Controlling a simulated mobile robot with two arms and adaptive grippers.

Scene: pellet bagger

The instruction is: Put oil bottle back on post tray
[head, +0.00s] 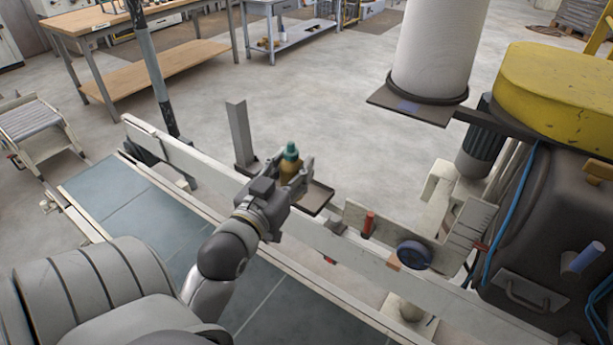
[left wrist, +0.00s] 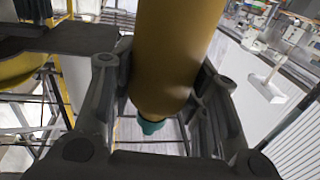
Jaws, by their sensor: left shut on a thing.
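The oil bottle (head: 290,167) is amber with a teal cap and stands upright in the head view. My left gripper (head: 293,178) is shut on it, with a finger on each side of the body. In the left wrist view the bottle (left wrist: 176,50) fills the space between the fingers of the gripper (left wrist: 160,85), its teal cap pointing down the picture. The post tray (head: 317,197) is a small dark plate just right of the gripper, partly hidden by it. I cannot tell whether the bottle's base touches the tray. My right gripper is not in view.
A white rail (head: 190,160) runs along the conveyor (head: 135,205) below my arm. A grey upright post (head: 240,135) stands left of the bottle. Right of the tray are a red-handled tool (head: 368,224), a blue round item (head: 413,254) and the machine body (head: 540,220).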

